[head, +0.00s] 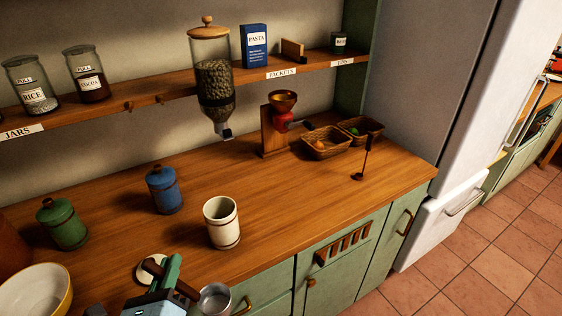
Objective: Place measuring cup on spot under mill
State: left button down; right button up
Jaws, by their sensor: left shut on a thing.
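A small grey metal measuring cup (215,299) is at the bottom of the head view, near the counter's front edge. My left gripper (183,284) is shut on it at its left side; the grip itself is partly hidden by the fingers. The mill (281,122), red with a copper funnel on top and a side crank, is mounted on an upright wooden board at the back of the counter. The spot under the mill is too small to make out. The cup is well in front and left of the mill. My right gripper is not in view.
A cream canister (221,224) stands between the cup and the mill. Blue (165,190) and green (63,226) jars stand left. A bean dispenser (213,85) hangs left of the mill. Baskets (326,143) and a dark stand (363,160) are right. The middle counter (290,190) is clear.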

aim_at(274, 163)
jog(key=l, duration=0.65)
jog(key=i+l, duration=0.2)
jog(key=l, duration=0.2)
jog(key=i+l, duration=0.2)
jog(key=l, duration=0.15)
jog(key=i, duration=0.6)
